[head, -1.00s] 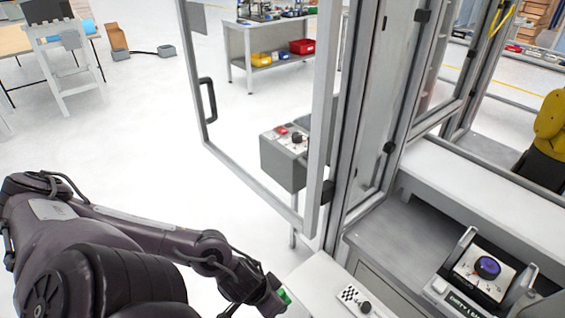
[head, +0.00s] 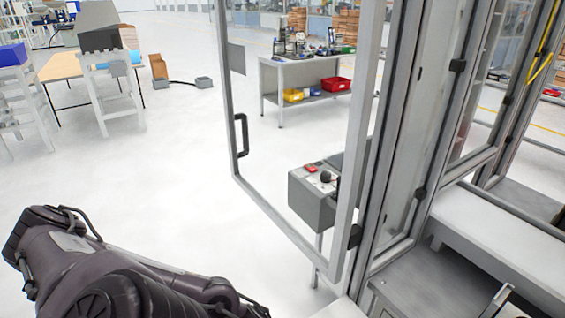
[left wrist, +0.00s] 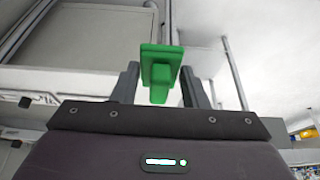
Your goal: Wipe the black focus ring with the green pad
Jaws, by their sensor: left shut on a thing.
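The green pad (left wrist: 160,62) is held between the two dark fingers of my left gripper (left wrist: 158,85) in the left wrist view, with no surface touching it there. In the head view my left arm comes in at the lower left, and its gripper and the pad are below the picture's edge. The black focus ring is not visible in either current view. My right gripper is not in view.
A framed glass door (head: 240,85) with a dark handle (head: 241,135) stands open ahead. A grey control box (head: 313,200) is behind it. A grey surface (head: 425,290) lies at the lower right. Open floor (head: 170,170) is on the left.

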